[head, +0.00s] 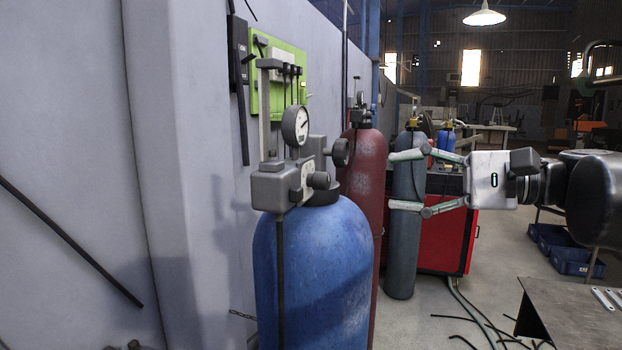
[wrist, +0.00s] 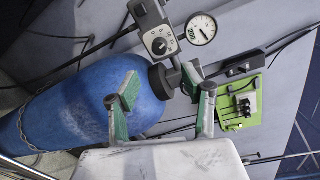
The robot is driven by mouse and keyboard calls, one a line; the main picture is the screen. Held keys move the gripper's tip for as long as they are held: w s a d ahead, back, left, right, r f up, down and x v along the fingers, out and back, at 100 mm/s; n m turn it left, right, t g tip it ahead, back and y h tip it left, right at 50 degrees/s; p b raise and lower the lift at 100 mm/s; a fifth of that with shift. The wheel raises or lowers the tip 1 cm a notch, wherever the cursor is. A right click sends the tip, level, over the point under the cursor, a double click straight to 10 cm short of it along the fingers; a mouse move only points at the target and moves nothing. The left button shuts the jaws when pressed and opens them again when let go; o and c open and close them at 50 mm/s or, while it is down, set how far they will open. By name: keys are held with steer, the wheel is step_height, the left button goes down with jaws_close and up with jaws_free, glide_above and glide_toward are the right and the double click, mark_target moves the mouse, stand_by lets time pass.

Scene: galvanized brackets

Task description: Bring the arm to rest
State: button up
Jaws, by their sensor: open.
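My gripper (head: 392,180) is in the right half of the head view, pointing left, with its two fingers spread apart and nothing between them. In the wrist view, its two green-padded fingers (wrist: 160,102) stand apart, with the blue gas cylinder (wrist: 85,110) behind them. The blue cylinder (head: 318,270) stands upright in the front of the head view, left of my gripper. It carries a grey regulator with a round gauge (head: 296,125). I cannot tell the exact gap between my gripper and the cylinders.
A dark red cylinder (head: 362,185) and a grey cylinder (head: 403,245) stand behind the blue one. A red cabinet (head: 450,243) is beyond. A green panel (head: 278,75) is on the left wall. A metal table (head: 570,315) with brackets (head: 604,298) is at lower right. Hoses lie on the floor.

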steer(key=shift+f, duration=0.1)
steer(key=s+a+f+h+b, duration=0.1)
steer(key=s+a+f+h, duration=0.1)
steer(key=f, duration=0.5)
steer(key=s+a+f+h+b, duration=0.1)
steer(key=a+f+h+b, duration=0.1)
steer(key=f, duration=0.5)
steer(key=s+d+f+n+h+b, duration=0.2)
steer(key=f+h, duration=0.2)
steer(key=f, duration=0.4)
steer(key=s+d+f+n+h+b, duration=0.1)
steer(key=s+d+f+n+h, duration=0.2)
steer(key=f, duration=0.6)
steer(key=s+d+f+n+h+b, duration=0.2)
steer(key=s+d+f+n+h, duration=0.1)
steer(key=f, duration=0.6)
steer(key=shift+t+h+b, duration=0.3)
steer(key=shift+h+b, duration=0.05)
steer(key=shift+h, duration=0.45)
steer(key=shift+s, duration=0.1)
